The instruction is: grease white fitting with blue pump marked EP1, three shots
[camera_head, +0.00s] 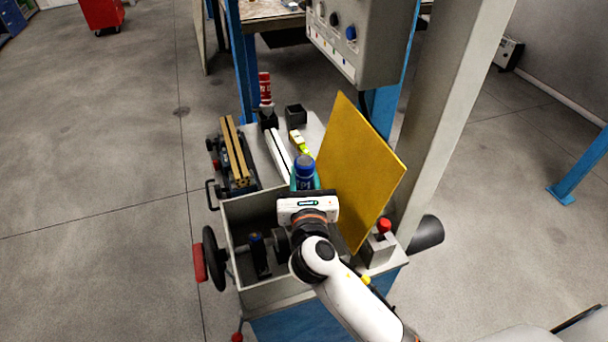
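My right gripper (305,183) comes in from the lower right over the cart, with its teal fingers on both sides of a dark blue capped pump (304,168). It appears shut on this pump, whose lower part is hidden by my wrist; no marking on it can be read. I cannot make out a white fitting for certain. My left gripper is not in view.
A tilted yellow panel (362,165) stands right of my gripper. A red-topped grey box (380,241) is at the cart's right corner. Behind are a red bottle (265,87), a black cup (296,114) and a long white bar (279,152). A grey post (455,110) rises at right.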

